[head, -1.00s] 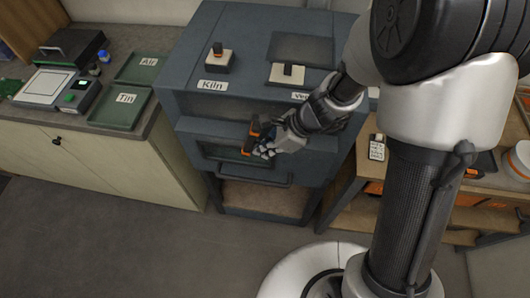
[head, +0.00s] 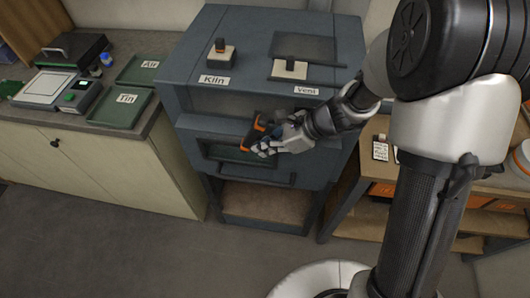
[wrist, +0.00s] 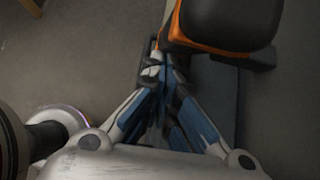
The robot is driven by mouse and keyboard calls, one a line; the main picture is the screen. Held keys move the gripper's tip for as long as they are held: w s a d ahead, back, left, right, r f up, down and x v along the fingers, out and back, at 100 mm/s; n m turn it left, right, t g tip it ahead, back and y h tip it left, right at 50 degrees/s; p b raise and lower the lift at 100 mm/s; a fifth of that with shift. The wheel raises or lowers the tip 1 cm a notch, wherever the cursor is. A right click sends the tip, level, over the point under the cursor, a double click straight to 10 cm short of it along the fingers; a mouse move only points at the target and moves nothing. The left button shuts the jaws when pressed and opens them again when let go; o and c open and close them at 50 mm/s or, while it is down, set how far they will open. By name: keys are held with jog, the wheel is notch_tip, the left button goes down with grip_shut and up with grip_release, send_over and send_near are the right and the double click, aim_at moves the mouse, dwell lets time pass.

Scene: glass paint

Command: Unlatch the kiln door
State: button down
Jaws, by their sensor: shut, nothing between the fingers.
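The kiln (head: 190,85) is a blue-grey cabinet with a "Kiln" label on top. Its front door (head: 222,150) has a dark window and a bar handle (head: 245,178) below, and looks closed. A black latch handle with orange edging (head: 257,128) sits on the door front. It also shows large at the top right of the wrist view (wrist: 225,25). My gripper (head: 262,152) is at the door, close beside the latch handle. In the wrist view its fingers (wrist: 157,62) are together and empty, just left of the handle. I cannot tell whether they touch it.
Two switches, one by the Kiln label (head: 215,80) and one by the Vent label (head: 306,91), stand on the kiln top. A counter with green trays (head: 120,110) is at the left. A wooden shelf unit (head: 345,190) stands close at the right. The floor in front is clear.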

jog(key=shift+w+a+f+y+b, duration=0.1)
jog(key=shift+a+f+y+b, duration=0.25)
jog(key=shift+a+y+b, duration=0.6)
jog(key=shift+d, duration=0.1)
dwell(0.4)
dwell(1.0)
